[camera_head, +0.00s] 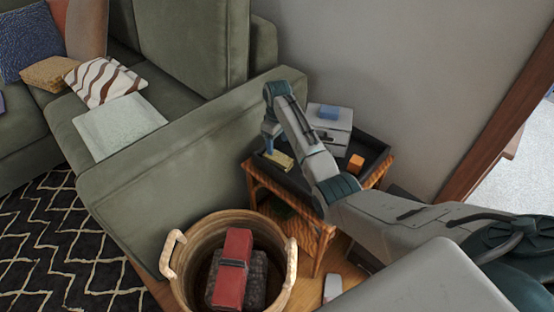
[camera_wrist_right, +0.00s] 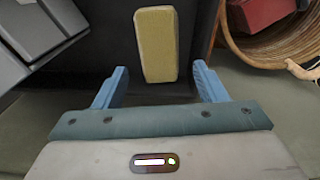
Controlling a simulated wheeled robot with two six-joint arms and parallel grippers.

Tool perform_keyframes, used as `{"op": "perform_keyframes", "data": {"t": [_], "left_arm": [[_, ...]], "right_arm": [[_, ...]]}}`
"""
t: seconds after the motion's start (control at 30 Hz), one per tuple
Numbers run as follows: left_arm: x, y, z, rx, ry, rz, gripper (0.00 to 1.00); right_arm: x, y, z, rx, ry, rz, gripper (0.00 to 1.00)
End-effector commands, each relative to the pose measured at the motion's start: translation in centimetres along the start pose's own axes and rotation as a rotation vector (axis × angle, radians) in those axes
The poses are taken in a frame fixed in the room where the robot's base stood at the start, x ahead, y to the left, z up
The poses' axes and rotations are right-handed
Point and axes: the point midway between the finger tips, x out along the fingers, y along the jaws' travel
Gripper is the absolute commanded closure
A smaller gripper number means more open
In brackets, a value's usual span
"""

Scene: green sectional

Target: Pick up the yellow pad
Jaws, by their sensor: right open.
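The yellow pad (camera_wrist_right: 157,45) is a small pale-yellow block lying on the dark top of the side table. In the head view the pad (camera_head: 279,160) shows near the table's left corner, just beside my right gripper. My right gripper (camera_wrist_right: 157,84) is open, with its two blue fingers apart. In the wrist view the pad's near end lies between the fingertips' lines, mostly ahead of them, and the fingers do not touch it. In the head view my right gripper (camera_head: 270,143) is partly hidden by its own wrist. My left gripper is not in view.
The side table (camera_head: 259,173) also holds a grey box (camera_head: 340,118) with a blue item (camera_head: 329,112) on it, and an orange cube (camera_head: 356,163). A wicker basket (camera_head: 192,238) with a red object (camera_head: 234,250) stands in front. The green sofa arm (camera_head: 160,165) is close at left.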

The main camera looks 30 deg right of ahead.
Motion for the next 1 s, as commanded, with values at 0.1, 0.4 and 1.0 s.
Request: {"op": "perform_keyframes", "data": {"t": [0.1,0.4,1.0], "left_arm": [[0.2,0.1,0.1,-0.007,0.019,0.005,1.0],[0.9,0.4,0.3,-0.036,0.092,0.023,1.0],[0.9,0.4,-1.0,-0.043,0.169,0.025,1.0]], "right_arm": [[1.3,0.0,0.0,0.0,0.0,0.0,0.35],[5.0,0.1,0.3,0.0,-0.001,0.0,0.35],[6.7,0.1,0.3,0.0,0.001,0.001,0.68]]}}
